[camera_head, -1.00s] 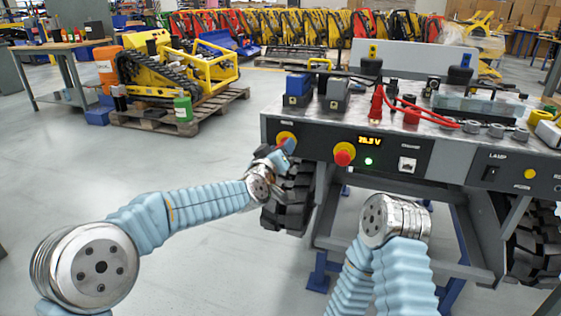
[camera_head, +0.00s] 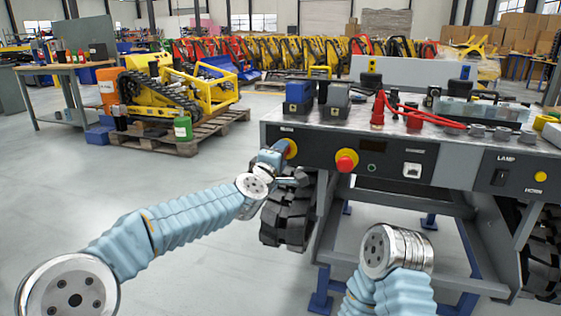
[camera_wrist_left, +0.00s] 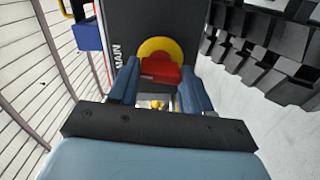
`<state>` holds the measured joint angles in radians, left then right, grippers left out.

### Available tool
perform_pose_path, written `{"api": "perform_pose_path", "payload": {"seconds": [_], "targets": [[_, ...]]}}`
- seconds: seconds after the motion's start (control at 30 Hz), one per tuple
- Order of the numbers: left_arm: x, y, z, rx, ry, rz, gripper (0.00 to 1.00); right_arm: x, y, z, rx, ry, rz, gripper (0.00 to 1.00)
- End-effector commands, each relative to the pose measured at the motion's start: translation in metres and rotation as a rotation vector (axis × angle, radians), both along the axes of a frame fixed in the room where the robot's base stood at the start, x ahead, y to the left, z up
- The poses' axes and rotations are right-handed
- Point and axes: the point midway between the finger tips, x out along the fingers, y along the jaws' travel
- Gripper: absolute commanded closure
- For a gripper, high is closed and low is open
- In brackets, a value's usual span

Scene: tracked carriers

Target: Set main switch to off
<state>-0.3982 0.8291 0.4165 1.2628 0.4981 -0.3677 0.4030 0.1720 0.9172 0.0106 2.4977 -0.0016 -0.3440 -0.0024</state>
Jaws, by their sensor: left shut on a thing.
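The main switch is a red handle (camera_wrist_left: 160,70) on a yellow disc (camera_wrist_left: 160,47), next to the "MAIN" label in the left wrist view. In the head view its yellow disc (camera_head: 292,148) shows at the left end of the dark front panel (camera_head: 320,147), mostly behind my gripper. My left gripper (camera_wrist_left: 160,80) has its two blue fingers on either side of the red handle and is shut on it. On the panel the display area is dark and the small round lamp (camera_head: 372,168) is unlit. My right gripper is out of view; only the right arm shows.
A red mushroom button (camera_head: 346,160) on a yellow base sits right of the switch. A black rubber track (camera_head: 288,210) lies below the switch. Red cables (camera_head: 420,115) cross the panel top.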

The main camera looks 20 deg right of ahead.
Motion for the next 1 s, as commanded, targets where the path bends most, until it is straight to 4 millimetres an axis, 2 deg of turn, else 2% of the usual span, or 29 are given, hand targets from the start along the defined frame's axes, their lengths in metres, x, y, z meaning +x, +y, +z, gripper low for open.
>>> {"api": "perform_pose_path", "payload": {"seconds": [0.3,0.8,0.83,1.0], "targets": [[0.0005,0.0006,-0.0013,-0.090,0.062,0.001,0.82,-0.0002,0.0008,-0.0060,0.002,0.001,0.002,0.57],[0.0008,0.0008,-0.0012,-0.105,0.073,0.002,0.82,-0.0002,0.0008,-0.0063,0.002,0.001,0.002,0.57],[0.0008,0.0008,-0.0012,-0.105,0.073,0.002,0.50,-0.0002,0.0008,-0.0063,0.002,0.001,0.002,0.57],[0.0005,0.0005,-0.0009,-0.105,0.072,0.001,0.26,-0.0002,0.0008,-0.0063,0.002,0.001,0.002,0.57]]}}
